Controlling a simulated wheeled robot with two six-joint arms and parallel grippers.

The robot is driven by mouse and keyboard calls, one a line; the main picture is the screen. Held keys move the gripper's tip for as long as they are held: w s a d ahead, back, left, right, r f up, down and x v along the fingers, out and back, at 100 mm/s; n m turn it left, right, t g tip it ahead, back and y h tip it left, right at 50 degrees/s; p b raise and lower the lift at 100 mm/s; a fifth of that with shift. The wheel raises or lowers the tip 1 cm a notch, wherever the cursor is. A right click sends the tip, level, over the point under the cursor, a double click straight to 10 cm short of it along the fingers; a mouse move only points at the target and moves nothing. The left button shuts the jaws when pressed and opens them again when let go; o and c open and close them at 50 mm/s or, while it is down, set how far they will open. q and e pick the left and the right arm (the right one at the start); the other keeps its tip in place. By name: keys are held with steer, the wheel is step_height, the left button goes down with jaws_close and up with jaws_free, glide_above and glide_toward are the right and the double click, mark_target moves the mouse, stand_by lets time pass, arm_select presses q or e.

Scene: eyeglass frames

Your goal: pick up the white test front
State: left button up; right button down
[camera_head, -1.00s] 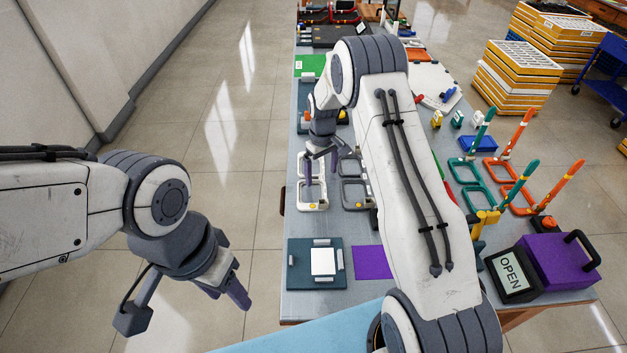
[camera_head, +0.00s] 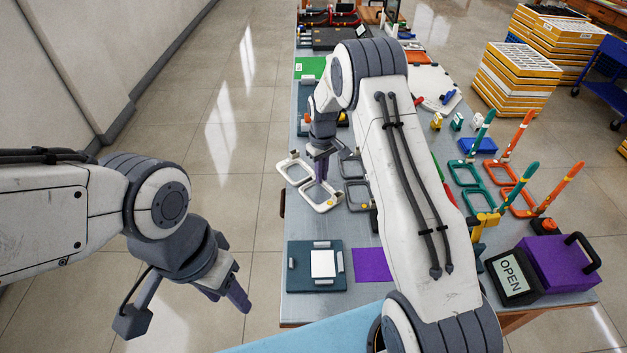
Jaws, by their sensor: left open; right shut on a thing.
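The white test front (camera_head: 294,169) is a white frame with two rounded openings, at the left edge of the table. It sits turned at an angle, its far end reaching over the table's left edge. My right gripper (camera_head: 321,173) points down at the front's middle and is shut on it. I cannot tell whether the front is clear of the table top. My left gripper (camera_head: 233,292) is open and empty, out over the floor left of the table.
A grey frame (camera_head: 357,193) lies just right of the white front. Green and orange frames, an OPEN sign (camera_head: 511,276) and a purple box (camera_head: 556,262) stand at right.

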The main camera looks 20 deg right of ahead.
steer(key=shift+r+p, duration=1.45)
steer(key=shift+r, duration=0.55)
